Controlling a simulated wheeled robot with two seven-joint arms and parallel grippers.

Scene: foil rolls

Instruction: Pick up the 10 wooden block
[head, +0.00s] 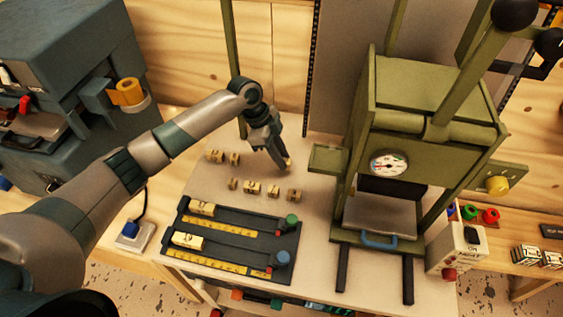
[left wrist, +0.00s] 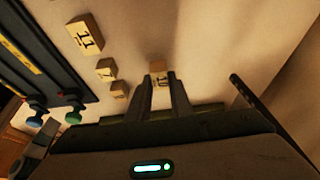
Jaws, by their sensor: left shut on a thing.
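My left gripper (head: 285,166) points down over the board, right of the back row of blocks. It is shut on a small wooden block (left wrist: 158,68), which shows between its fingertips in the left wrist view. I cannot tell whether the held block touches the board. My right gripper is not in view.
A dark fixture (head: 245,235) with yellow scales, two blocks and green and blue knobs lies in front of the blocks. A green press (head: 420,90) with a gauge stands close on the right. A grey-blue machine (head: 70,60) stands at the left.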

